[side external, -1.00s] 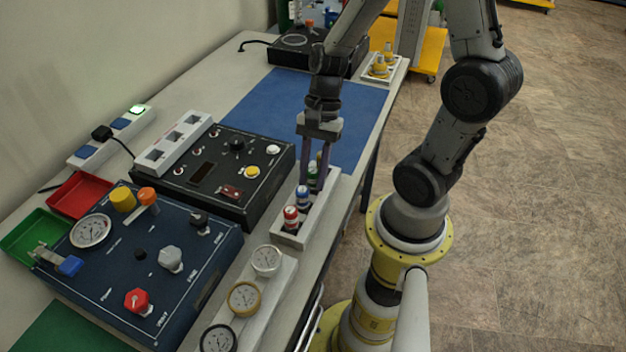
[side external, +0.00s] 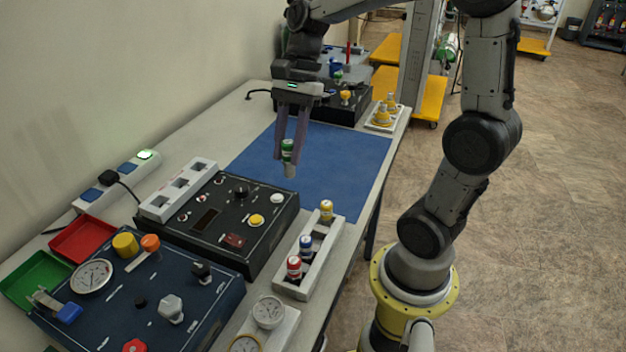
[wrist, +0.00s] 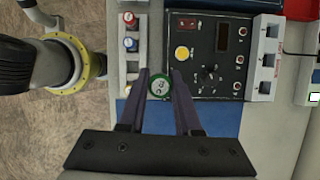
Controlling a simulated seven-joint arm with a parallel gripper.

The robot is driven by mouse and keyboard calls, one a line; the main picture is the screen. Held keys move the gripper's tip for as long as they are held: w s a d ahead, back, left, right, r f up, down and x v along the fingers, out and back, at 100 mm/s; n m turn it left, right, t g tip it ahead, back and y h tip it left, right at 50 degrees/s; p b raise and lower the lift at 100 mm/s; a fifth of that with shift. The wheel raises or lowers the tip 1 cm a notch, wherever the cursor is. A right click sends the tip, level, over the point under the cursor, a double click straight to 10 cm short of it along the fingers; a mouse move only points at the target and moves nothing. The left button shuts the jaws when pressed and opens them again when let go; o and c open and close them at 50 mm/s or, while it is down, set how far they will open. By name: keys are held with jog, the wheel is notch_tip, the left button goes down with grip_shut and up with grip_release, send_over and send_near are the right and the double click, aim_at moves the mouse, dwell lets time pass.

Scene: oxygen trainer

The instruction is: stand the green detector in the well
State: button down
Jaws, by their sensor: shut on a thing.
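The green detector (side external: 288,147) is a small cylinder with a green band and a pale lower end. My gripper (side external: 288,159) is shut on it and holds it roughly upright above the blue mat. In the wrist view, the green cap of the detector (wrist: 158,87) shows between the fingers of my gripper (wrist: 160,76). A white block with several square wells (side external: 160,207) stands behind the black panel, left of my gripper; it also shows in the wrist view (wrist: 267,75). The wells look empty. I cannot tell which well is meant.
A white rack (side external: 323,246) holds red, blue and yellow detectors, with a gap between blue and yellow. The black panel (side external: 222,250) with knobs lies between rack and well block. A blue console (side external: 150,290) stands in front. The blue mat (side external: 345,170) is clear.

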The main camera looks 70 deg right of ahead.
jog(key=w+r, duration=0.2)
jog(key=w, duration=0.7)
jog(key=w+r, duration=0.3)
jog(key=w, duration=0.5)
jog(key=w+a+f+n, duration=0.1)
jog(key=w+a+f, duration=0.3)
jog(key=w, duration=0.4)
jog(key=shift+w+a+f+g, duration=0.25)
jog(key=shift+w+f+g, duration=0.1)
jog(key=shift+f, duration=0.55)
jog(key=shift+f, duration=2.55)
jog(key=shift+f, duration=0.65)
jog(key=shift+f, duration=0.7)
